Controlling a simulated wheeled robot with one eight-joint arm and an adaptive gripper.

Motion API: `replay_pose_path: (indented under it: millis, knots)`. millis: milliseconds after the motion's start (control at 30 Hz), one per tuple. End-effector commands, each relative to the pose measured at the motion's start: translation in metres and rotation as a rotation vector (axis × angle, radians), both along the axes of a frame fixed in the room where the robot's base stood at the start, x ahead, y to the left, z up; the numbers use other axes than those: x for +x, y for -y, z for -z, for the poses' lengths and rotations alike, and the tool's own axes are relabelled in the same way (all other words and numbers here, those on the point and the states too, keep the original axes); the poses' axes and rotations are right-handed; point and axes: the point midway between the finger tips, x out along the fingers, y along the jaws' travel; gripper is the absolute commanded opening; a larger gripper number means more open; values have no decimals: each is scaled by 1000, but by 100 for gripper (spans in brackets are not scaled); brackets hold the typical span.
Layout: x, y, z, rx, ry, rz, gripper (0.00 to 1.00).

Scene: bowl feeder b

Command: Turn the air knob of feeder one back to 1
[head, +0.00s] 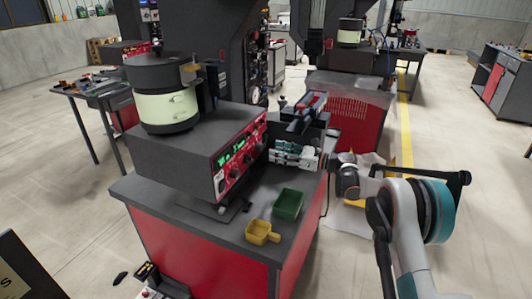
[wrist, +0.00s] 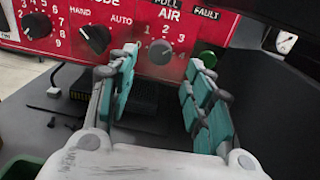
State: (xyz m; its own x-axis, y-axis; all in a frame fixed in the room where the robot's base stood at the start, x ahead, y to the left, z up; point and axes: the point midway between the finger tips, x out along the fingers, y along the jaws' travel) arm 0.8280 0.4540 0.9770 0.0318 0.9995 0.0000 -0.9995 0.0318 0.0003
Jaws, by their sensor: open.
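The air knob (wrist: 160,52) is a round grey knob under the word AIR on the red control panel (wrist: 230,28) in the wrist view. Small numbers are printed around it; where its pointer stands is too blurred to tell. My gripper (wrist: 162,63) is open, with one teal-padded finger to the left of the knob and one to the right. The fingers appear apart from the knob; exact depth is unclear. In the head view my gripper (head: 294,155) is at the right of the feeder's red front panel (head: 240,158); the air knob cannot be made out there.

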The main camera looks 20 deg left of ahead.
Motion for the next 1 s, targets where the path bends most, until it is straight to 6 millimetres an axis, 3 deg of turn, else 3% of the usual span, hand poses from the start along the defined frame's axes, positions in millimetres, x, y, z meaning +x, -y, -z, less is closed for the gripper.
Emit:
replay_pose_path:
  millis: [100,300,733,933,1000]
  knots:
    - [0,-23,2,0,0,-2,47]
    - [1,-46,1,0,0,-1,47]
    - [2,-55,0,0,1,0,47]
    - [2,-55,0,0,1,0,2]
    - [2,-55,0,0,1,0,2]
